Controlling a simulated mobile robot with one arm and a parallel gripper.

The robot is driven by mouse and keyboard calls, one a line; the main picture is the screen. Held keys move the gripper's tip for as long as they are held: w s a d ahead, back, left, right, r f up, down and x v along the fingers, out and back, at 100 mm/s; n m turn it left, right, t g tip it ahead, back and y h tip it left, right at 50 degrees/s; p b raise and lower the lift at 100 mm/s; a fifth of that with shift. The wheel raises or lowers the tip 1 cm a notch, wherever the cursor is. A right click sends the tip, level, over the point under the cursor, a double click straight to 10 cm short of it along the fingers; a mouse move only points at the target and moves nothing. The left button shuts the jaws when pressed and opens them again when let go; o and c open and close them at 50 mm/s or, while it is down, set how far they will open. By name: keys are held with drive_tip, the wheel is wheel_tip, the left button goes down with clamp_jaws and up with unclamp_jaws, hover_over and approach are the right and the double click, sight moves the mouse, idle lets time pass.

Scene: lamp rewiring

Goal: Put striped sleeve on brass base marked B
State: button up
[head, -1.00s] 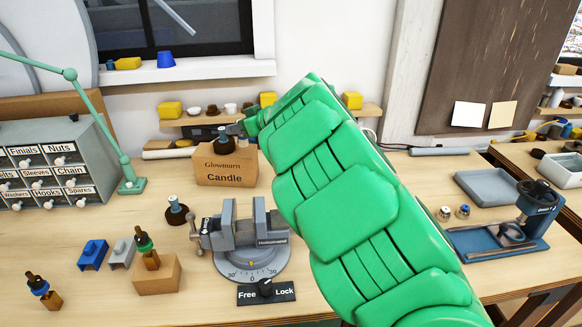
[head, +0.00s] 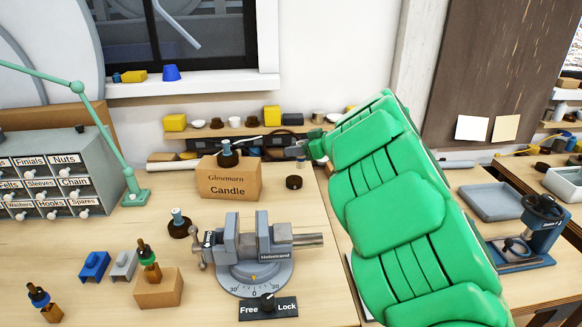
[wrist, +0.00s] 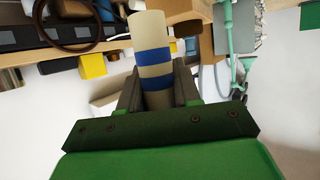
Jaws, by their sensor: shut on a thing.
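A cream sleeve with blue bands, the striped sleeve (wrist: 151,38), stands out from between my jaws in the wrist view. My gripper (wrist: 157,90) is shut on it. In the head view my gripper (head: 300,151) is in the air right of the Candle box, near the back of the bench; the sleeve is too small to make out there. A dark round base with a pale blue-grey top (head: 228,155) stands on the Candle box, and a similar one (head: 180,224) stands on the bench left of the vise. I cannot read a B on any base.
The Candle box (head: 228,180) and the grey vise (head: 253,262) stand mid-bench. Amber pieces stand on a small box (head: 158,290) and at front left (head: 42,303). A dark ring (head: 293,182) lies behind the vise. A shelf (head: 235,130) runs along the wall. My arm hides much at right.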

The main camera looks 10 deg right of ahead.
drive_tip(key=shift+w+a+f, duration=0.15)
drive_tip(key=shift+w+f, duration=1.3)
drive_tip(key=shift+w, duration=0.4)
drive_tip(key=shift+w+a+f, duration=0.1)
drive_tip(key=shift+w+f, duration=1.3)
drive_tip(key=shift+w, duration=0.4)
drive_tip(key=shift+w+a+f, duration=0.15)
drive_tip(key=shift+w+f, duration=1.3)
drive_tip(key=shift+w, duration=0.4)
drive_tip(key=shift+f, duration=1.55)
drive_tip(key=o, duration=1)
drive_tip(key=shift+f, duration=0.1)
